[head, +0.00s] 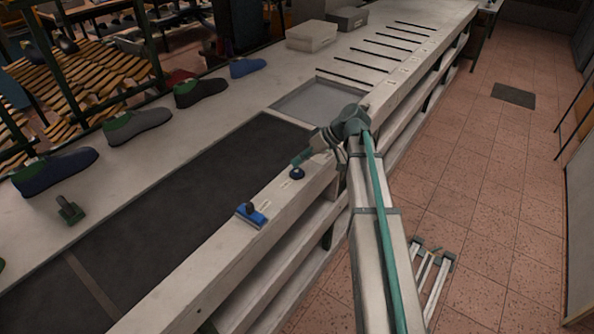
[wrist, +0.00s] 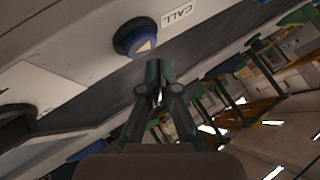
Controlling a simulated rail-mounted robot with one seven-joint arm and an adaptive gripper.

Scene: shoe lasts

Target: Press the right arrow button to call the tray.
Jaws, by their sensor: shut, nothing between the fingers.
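A round dark blue button (head: 297,173) stands on the pale front ledge of the bench. In the wrist view the blue button (wrist: 134,37) shows a pale arrow on its face and a dark ring around it. A white label (wrist: 177,14) beside it reads CALL. My gripper (head: 298,161) is just above the button in the head view, with its fingers closed together. In the wrist view the fingertips of my gripper (wrist: 158,65) appear beside the button, not over its face. I cannot tell the exact gap. No tray is clearly identifiable.
A blue block-like item (head: 251,214) sits on the ledge, left of the button. A dark belt (head: 190,200) runs behind the ledge, ending near a grey flat panel (head: 318,102).

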